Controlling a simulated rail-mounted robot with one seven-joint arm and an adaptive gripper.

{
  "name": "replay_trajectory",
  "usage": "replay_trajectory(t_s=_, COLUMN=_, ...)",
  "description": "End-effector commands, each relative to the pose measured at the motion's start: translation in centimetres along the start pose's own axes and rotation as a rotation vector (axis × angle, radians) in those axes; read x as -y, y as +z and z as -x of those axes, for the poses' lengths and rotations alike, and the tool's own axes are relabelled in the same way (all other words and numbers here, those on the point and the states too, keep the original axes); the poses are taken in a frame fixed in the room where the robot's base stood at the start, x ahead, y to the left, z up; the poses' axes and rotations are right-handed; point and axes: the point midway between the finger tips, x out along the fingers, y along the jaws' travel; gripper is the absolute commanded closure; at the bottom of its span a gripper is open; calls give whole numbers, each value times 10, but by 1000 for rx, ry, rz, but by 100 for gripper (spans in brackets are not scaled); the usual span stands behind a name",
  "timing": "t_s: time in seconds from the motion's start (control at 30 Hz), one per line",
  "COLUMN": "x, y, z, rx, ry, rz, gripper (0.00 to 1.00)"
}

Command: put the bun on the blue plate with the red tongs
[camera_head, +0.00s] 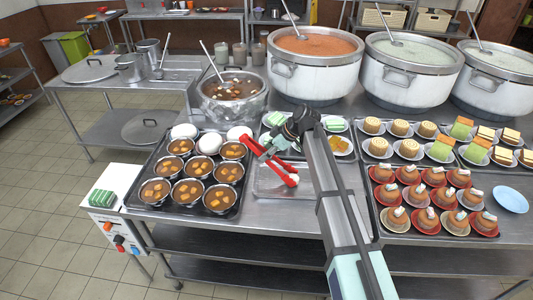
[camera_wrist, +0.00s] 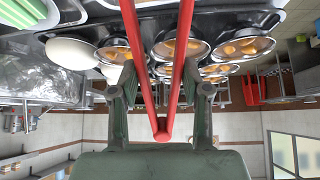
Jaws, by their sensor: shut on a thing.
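My gripper (camera_head: 287,136) is shut on the red tongs (camera_head: 270,161), above the metal tray in the middle of the counter. In the wrist view the tongs (camera_wrist: 162,132) run between the fingers of my gripper (camera_wrist: 162,92), and their tips are out of the frame. Three white rounded buns (camera_head: 184,131) (camera_head: 210,143) (camera_head: 239,133) sit in a row behind the bowls, left of the tongs. The blue plate (camera_head: 510,199) lies bare at the far right. I cannot tell whether the tongs hold anything.
A dark tray (camera_head: 147,203) holds several bowls of amber food. A metal tray (camera_head: 263,190) is under the tongs. Trays of cakes on small plates (camera_head: 437,196) fill the right.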

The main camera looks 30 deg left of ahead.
Motion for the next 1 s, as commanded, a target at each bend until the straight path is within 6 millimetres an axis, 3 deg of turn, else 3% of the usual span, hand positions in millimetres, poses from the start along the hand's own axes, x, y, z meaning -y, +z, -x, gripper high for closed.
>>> replay_trajectory(t_s=1.0, x=-2, y=-66, z=87, rx=0, ry=1, rz=1, gripper=98)
